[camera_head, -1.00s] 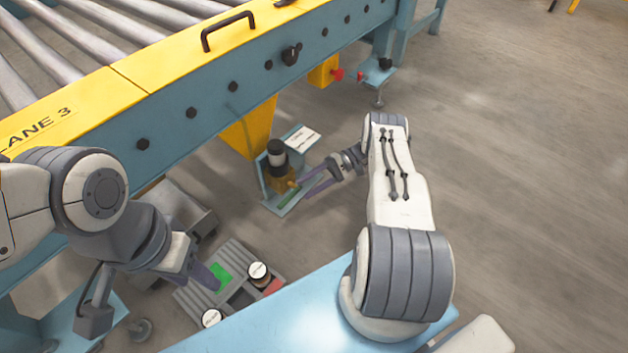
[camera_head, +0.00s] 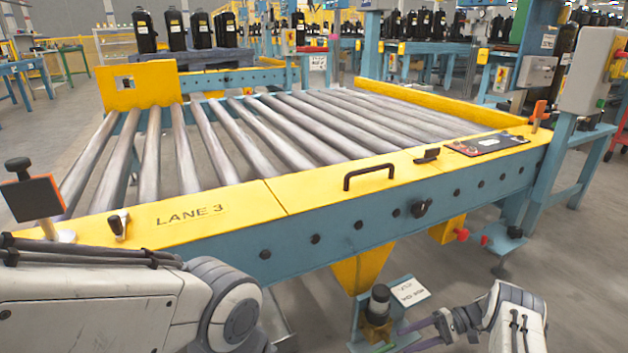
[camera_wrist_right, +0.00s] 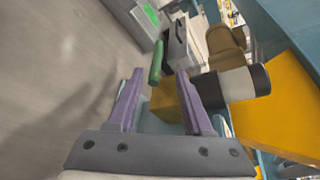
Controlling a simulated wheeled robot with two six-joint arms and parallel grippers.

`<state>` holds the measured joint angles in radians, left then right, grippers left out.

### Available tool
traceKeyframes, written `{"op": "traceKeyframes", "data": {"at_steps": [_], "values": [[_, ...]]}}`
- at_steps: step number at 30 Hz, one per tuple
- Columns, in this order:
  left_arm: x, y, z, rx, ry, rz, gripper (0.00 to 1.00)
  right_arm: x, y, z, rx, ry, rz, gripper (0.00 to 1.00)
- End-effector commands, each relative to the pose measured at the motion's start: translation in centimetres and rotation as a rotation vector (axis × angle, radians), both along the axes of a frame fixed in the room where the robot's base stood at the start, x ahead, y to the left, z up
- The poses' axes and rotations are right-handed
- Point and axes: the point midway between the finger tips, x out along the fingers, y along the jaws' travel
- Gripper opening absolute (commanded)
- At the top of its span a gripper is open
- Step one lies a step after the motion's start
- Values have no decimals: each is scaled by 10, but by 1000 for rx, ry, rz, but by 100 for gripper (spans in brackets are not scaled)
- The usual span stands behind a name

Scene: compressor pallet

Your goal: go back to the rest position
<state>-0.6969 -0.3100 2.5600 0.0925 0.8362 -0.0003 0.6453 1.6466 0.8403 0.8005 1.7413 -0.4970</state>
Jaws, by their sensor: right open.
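My right gripper (camera_head: 408,338) is at the bottom of the head view, below the conveyor's front edge, with its purple fingers pointing left at a small fixture. In the right wrist view its two fingers (camera_wrist_right: 158,82) are apart, with nothing clamped between them. The fixture has a black-topped cylinder (camera_head: 379,298) on a yellow block. In the wrist view a green handle (camera_wrist_right: 156,62) lies just beyond the fingertips, and the white-and-black cylinder (camera_wrist_right: 238,84) is beside the right finger. My left arm crosses the lower left of the head view; its gripper is out of frame.
The roller conveyor marked LANE 3 (camera_head: 340,205) fills the middle, with a black handle (camera_head: 369,174) on its yellow rail. A dark screen (camera_head: 33,198) stands at its left end. A lettered card (camera_head: 409,291) is behind the fixture. Bare floor (camera_head: 590,270) lies at the right.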

Motion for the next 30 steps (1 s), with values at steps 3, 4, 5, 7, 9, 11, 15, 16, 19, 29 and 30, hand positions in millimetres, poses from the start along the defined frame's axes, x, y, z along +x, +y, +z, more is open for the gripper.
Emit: {"op": "traceKeyframes", "data": {"at_steps": [3,4,5,7,9,11,15,16,19,29,30], "values": [[0,0,0,0,0,0,50,10,11,23,-140,31,50,51],[0,0,0,0,0,0,50,12,15,29,-182,37,65,51],[0,0,0,0,0,0,50,12,18,34,-222,44,76,51],[0,0,0,0,0,0,50,12,25,47,-318,53,106,51],[0,0,0,0,0,0,50,11,32,60,-413,52,132,51],[0,0,0,0,0,0,50,7,38,73,-496,44,154,51],[0,0,0,0,0,0,50,-8,52,108,-703,-6,208,51],[0,0,0,0,0,0,50,-12,55,116,-747,-22,217,51],[0,0,0,0,0,0,50,-29,65,141,-887,-95,247,51],[0,0,0,0,0,0,50,-91,90,200,-1192,-423,293,51],[0,0,0,0,0,0,50,-97,93,204,-1210,-460,293,51]]}}
